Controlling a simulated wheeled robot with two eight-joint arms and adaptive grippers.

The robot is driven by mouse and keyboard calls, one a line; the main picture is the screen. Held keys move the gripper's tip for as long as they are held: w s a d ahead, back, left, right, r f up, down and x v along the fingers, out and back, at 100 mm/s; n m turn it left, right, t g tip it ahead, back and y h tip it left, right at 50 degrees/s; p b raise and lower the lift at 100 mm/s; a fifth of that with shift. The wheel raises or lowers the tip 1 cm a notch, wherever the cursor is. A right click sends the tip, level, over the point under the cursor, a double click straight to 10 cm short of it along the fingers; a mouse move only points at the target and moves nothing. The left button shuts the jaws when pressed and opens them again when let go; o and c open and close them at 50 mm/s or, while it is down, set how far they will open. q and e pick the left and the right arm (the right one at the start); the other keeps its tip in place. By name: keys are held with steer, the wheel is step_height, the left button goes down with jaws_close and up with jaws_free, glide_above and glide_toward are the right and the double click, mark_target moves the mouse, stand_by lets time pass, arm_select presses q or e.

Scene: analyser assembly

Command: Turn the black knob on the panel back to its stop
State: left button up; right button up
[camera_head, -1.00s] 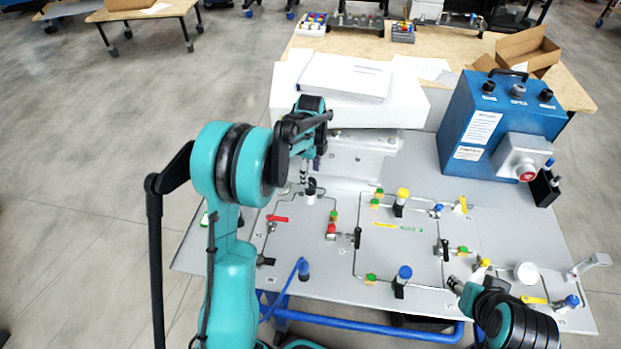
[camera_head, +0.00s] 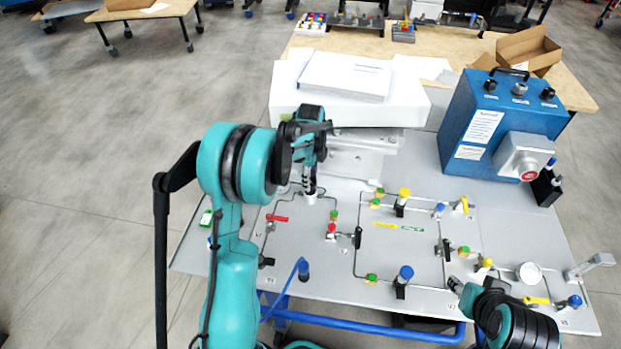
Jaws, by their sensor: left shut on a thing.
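The grey panel (camera_head: 330,283) spreads across the middle of the view, with thin pipes and coloured valves on it. My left gripper (camera_head: 310,187) points down at the panel's back left and is shut on the black knob (camera_head: 310,195). The fingers cover most of the knob, so its turn angle cannot be read. My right gripper (camera_head: 456,284) is low over the panel's front right, beside a yellow-topped fitting. Its fingers are too small and dark to tell open from shut.
A blue box with a red button (camera_head: 495,125) stands at the panel's back right. A white block with papers (camera_head: 290,92) is behind the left gripper. A red lever (camera_head: 277,218), a red-topped valve (camera_head: 331,230) and a blue hose (camera_head: 285,290) lie near the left arm.

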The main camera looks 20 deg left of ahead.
arm_select(q)
steer(key=n, duration=0.6)
steer(key=shift+n, duration=0.4)
steer(key=n, duration=0.3)
steer(key=shift+n, duration=0.3)
steer(key=n, duration=0.3)
steer(key=shift+n, duration=0.3)
steer(key=n, duration=1.3)
steer(key=shift+n, duration=0.4)
steer(key=o, duration=1.2)
steer(key=shift+c, duration=0.2)
